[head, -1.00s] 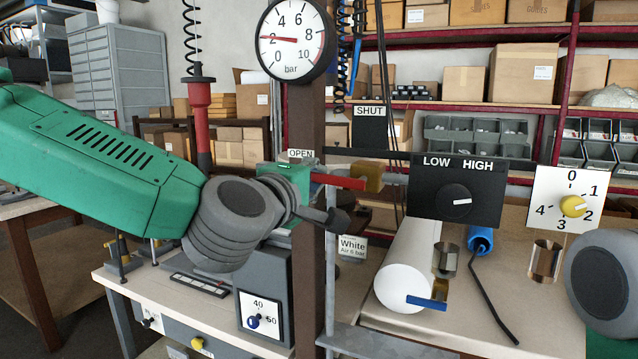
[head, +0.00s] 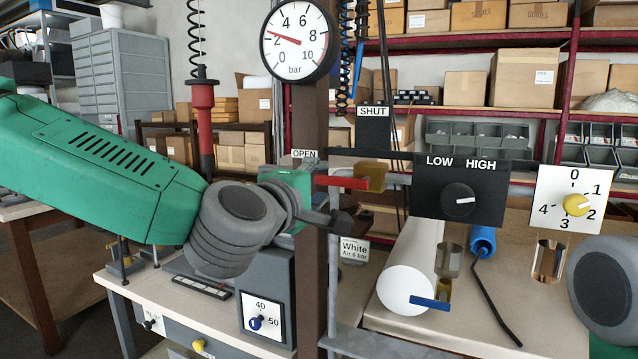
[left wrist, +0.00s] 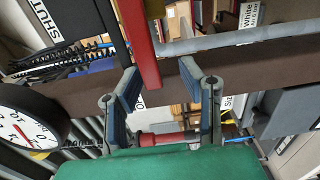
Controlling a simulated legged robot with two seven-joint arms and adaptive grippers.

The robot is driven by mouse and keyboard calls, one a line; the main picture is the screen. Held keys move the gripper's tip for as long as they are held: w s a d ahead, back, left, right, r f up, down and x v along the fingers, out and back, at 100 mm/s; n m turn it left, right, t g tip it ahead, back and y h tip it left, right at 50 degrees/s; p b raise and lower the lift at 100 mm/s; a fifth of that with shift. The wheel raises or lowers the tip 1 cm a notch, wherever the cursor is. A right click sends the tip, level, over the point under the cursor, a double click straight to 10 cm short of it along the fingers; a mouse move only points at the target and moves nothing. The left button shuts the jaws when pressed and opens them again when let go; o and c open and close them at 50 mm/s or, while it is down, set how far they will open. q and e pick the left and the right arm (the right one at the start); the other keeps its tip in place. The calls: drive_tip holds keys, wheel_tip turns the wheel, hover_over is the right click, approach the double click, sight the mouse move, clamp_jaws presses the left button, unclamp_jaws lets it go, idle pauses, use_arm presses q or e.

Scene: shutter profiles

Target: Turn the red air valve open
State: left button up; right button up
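The red air valve handle (head: 340,182) lies nearly level in the head view, pointing left from its brass body (head: 370,178) toward the OPEN label (head: 303,154). The SHUT plate (head: 373,128) stands above the valve. My left gripper (head: 332,195) is at the handle's free end, with a dark finger just below it; the post partly confuses the view there. In the left wrist view the gripper (left wrist: 160,75) is open, fingers spread. The red handle (left wrist: 138,45) reaches down near the left finger; contact cannot be told. My right gripper is out of view.
A brown post (head: 308,260) with a round pressure gauge (head: 300,40) stands close to my left gripper. The gauge needle sits a little above 2. A black LOW/HIGH panel (head: 430,195) is right of the valve. A white roll (head: 405,288) lies on the bench below.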

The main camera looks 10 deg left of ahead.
use_arm(q)
drive_tip(key=v, duration=1.1)
drive_tip(key=shift+s+a, duration=0.2)
drive_tip(key=shift+s, duration=0.15)
